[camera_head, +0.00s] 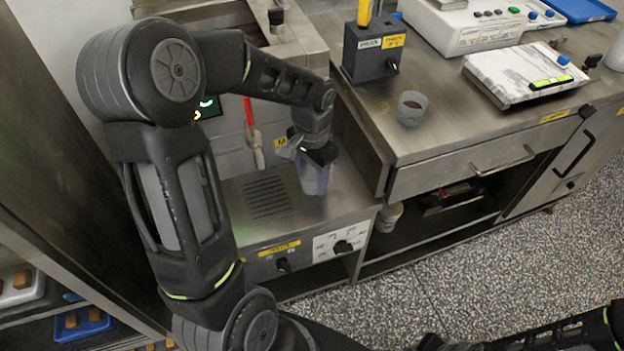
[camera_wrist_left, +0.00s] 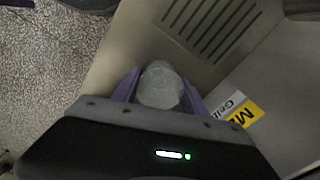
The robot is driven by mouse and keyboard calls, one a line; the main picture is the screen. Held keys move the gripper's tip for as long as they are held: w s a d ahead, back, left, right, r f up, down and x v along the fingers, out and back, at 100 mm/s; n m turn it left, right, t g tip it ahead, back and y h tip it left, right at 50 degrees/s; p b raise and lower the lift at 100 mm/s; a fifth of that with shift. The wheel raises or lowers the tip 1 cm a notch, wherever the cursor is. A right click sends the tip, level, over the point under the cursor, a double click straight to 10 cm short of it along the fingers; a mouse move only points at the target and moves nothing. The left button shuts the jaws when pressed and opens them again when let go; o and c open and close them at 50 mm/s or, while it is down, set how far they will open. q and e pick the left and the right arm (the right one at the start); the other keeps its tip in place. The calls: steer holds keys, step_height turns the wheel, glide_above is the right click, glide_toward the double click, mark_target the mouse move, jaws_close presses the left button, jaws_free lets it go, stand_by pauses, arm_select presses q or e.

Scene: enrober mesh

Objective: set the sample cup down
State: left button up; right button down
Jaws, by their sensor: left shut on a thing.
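My left gripper (camera_head: 314,178) points down over the steel ledge (camera_head: 345,200) of the machine, just right of its slotted drain grille (camera_head: 265,197). In the left wrist view, its purple fingers (camera_wrist_left: 160,88) are shut on the translucent grey sample cup (camera_wrist_left: 160,82). In the head view, the fingers and wrist mostly hide the cup. I cannot tell whether its base touches the ledge. My right gripper is not seen; only dark parts of the right arm show at the lower right edge.
A grey open cup (camera_head: 411,108) stands on the counter at right, near a dark block (camera_head: 372,60) with a yellow handle. A red-handled tool (camera_head: 252,135) hangs behind the ledge. The ledge right of the gripper is bare.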

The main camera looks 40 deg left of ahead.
arm_select(q)
steer(key=shift+c, duration=0.8)
step_height(320, 180, up, 10)
steer(key=shift+p, duration=0.35)
